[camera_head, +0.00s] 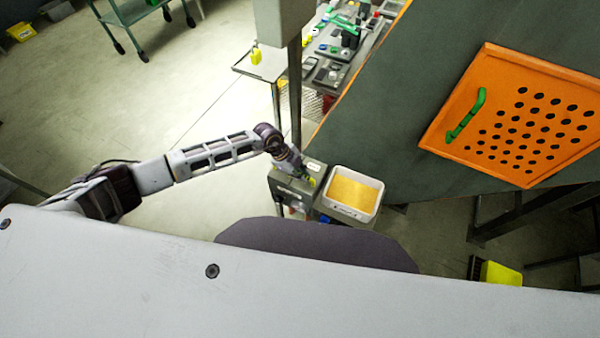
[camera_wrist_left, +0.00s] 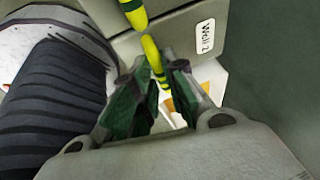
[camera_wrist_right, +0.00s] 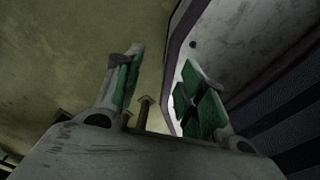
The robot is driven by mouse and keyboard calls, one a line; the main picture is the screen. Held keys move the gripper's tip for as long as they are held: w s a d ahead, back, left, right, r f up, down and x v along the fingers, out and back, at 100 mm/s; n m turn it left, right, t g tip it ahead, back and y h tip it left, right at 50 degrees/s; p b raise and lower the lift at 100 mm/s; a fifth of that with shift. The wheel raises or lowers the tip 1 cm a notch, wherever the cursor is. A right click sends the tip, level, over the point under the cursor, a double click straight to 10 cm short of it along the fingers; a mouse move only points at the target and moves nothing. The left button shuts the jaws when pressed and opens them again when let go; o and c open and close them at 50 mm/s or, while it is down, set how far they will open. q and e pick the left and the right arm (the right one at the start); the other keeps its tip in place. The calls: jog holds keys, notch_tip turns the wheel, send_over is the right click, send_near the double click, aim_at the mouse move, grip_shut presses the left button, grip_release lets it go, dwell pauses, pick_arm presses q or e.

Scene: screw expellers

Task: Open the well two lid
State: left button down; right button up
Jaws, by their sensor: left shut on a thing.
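The well two unit is a grey box (camera_head: 287,188) below the centre of the head view. A white "Well 2" label (camera_wrist_left: 205,37) shows on a grey panel in the left wrist view. A yellow-green handle with dark stripes (camera_wrist_left: 152,55) runs along that panel. My left gripper (camera_head: 307,176) is at the box top, its green-padded fingers (camera_wrist_left: 161,72) shut on the handle. Whether the lid is raised is hard to tell. My right gripper (camera_wrist_right: 163,68) is open and empty, with its fingers apart, and does not show in the head view.
A white tray (camera_head: 335,208) with a yellow surface stands right of the box. An orange perforated panel (camera_head: 484,140) with a green handle (camera_head: 466,115) is at upper right. A grey post (camera_head: 295,95) and a cluttered bench (camera_head: 330,75) stand behind.

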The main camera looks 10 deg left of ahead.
pick_arm(q)
jog(key=shift+w+r, duration=0.15)
jog(key=shift+r, duration=0.1)
pick_arm(e)
jog(key=shift+s+r, duration=0.1)
jog(key=shift+s, duration=0.05)
